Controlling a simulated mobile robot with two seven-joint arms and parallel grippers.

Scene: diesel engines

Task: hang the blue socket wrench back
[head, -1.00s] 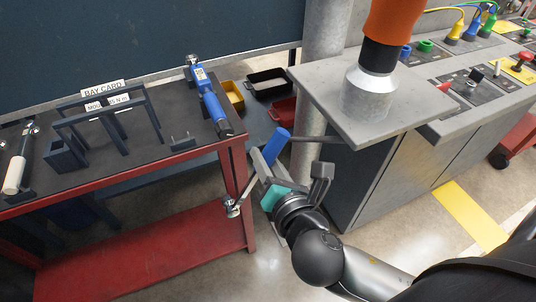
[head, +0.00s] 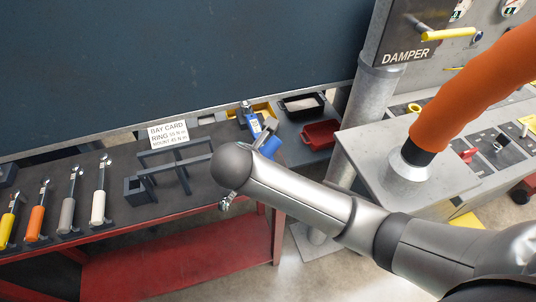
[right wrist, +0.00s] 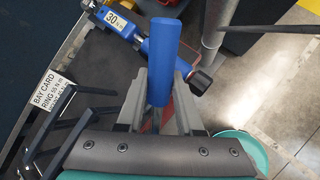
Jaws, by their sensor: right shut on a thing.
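The blue socket wrench is in my right gripper (right wrist: 163,112). Its blue handle (right wrist: 163,60) stands between the two grey fingers in the right wrist view. In the head view part of the blue handle (head: 270,147) shows behind my arm, and its metal socket end (head: 227,202) shows below the forearm, near the bench's front edge. My arm hides the gripper there. Yellow (head: 9,222), orange (head: 37,218), grey (head: 69,208) and white (head: 99,198) wrenches sit in a row on the bench at left. My left gripper is out of view.
A dark frame (head: 176,160) with an open box stands mid-bench before the bay card (head: 168,134). A blue torque wrench (right wrist: 121,25) marked 30 lies on the bench beyond my gripper. Red (head: 320,134) and black (head: 301,104) bins stand behind. The pillar (head: 366,105) is at right.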

